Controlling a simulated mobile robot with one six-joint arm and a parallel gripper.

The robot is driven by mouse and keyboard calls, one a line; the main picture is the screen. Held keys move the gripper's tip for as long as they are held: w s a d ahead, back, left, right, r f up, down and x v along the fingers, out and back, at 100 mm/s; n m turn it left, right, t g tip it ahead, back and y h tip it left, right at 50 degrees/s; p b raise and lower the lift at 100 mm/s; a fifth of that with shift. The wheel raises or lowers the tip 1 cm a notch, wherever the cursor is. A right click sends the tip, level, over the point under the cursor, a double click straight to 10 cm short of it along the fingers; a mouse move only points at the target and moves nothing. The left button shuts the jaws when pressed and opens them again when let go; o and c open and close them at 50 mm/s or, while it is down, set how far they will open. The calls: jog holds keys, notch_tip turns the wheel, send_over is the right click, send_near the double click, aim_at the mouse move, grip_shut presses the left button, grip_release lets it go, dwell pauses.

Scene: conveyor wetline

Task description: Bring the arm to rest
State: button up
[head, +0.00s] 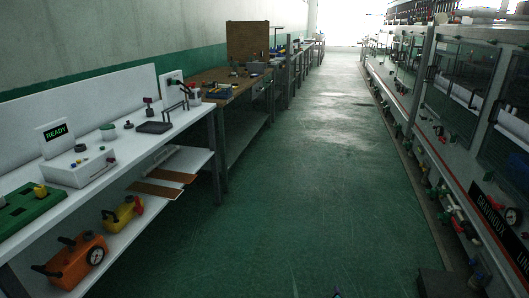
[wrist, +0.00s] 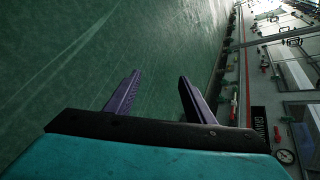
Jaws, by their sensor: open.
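My gripper (wrist: 158,90) shows in the wrist view with two purple fingers spread apart. Nothing is between them; behind them is only bare green floor. In the head view the arm is almost wholly out of sight, with only a tiny dark tip (head: 337,293) at the bottom edge that may be part of it.
A white bench (head: 190,118) with a READY display (head: 55,133) lines the left; an orange gauge unit (head: 77,262) sits on its lower shelf. A brown workbench (head: 235,88) stands beyond. Glass-fronted machinery (head: 462,80) lines the right. The green aisle (head: 300,190) between is clear.

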jog(key=s+a+n+g+y+p, duration=0.55)
jog(key=s+a+n, duration=0.85)
jog(key=s, duration=0.4)
jog(key=s+d+r+n+g+h, duration=0.1)
jog(key=s+n+g, duration=0.4)
jog(key=s, duration=0.7)
jog(key=s+d+r+n+g+h, duration=0.1)
jog(key=s+n+g, duration=0.5)
jog(key=s, duration=0.7)
jog(key=r+n, duration=0.1)
jog(key=n, duration=0.1)
jog(key=shift+n+b, duration=0.3)
jog(key=shift+n, duration=0.1)
jog(key=shift+r, duration=0.1)
jog(key=shift+c, duration=0.3)
jog(key=c, duration=0.3)
jog(key=shift+c, duration=0.5)
jog(key=shift+s, duration=0.1)
